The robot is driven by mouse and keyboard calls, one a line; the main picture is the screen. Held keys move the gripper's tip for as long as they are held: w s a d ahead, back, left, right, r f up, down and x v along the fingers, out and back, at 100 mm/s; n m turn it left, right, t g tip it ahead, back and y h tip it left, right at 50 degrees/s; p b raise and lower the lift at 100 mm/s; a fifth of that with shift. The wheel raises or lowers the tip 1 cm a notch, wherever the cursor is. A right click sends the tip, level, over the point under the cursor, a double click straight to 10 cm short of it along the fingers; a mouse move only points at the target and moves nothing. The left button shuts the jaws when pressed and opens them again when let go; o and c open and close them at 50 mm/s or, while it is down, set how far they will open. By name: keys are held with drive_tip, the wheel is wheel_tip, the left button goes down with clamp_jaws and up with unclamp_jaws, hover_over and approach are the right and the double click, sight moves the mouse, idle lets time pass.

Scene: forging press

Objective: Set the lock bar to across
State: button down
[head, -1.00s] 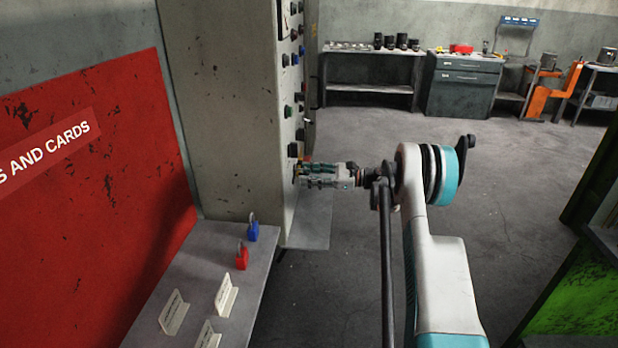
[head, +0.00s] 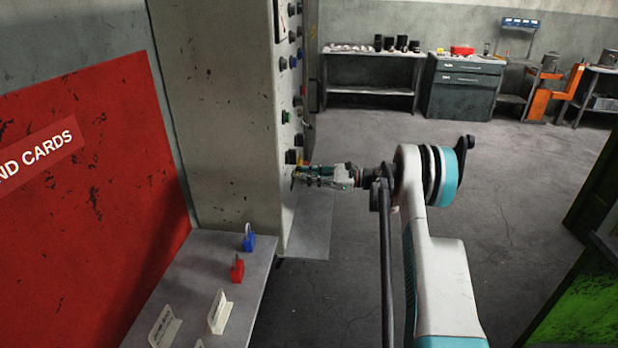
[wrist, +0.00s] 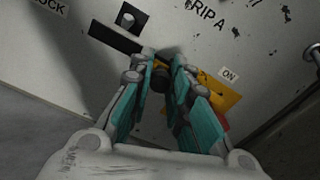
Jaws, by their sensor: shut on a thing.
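My gripper (head: 297,176) is at the low part of the control cabinet's front face in the head view. In the wrist view its teal fingers (wrist: 162,60) reach to the panel and are closed around a dark, stubby part between them. A flat black bar (wrist: 112,37), which looks like the lock bar, runs from the fingertips to the upper left, tilted in the picture. I cannot tell how the stubby part joins it; the fingers hide that end. A yellow plate (wrist: 217,92) lies behind the right finger, near the "ON" label (wrist: 230,75).
A black square fitting (wrist: 130,17) sits above the bar. Buttons line the cabinet (head: 215,120) above my gripper. A grey table (head: 240,285) with a blue padlock (head: 249,238), a red padlock (head: 238,268) and cards stands at left.

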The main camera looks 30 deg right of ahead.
drive_tip(key=shift+w+d, duration=0.15)
drive_tip(key=shift+w, duration=0.05)
drive_tip(key=shift+r, duration=0.15)
drive_tip(key=c, duration=1.5)
unclamp_jaws()
drive_tip(key=shift+o, duration=0.2)
drive_tip(key=v, duration=1.2)
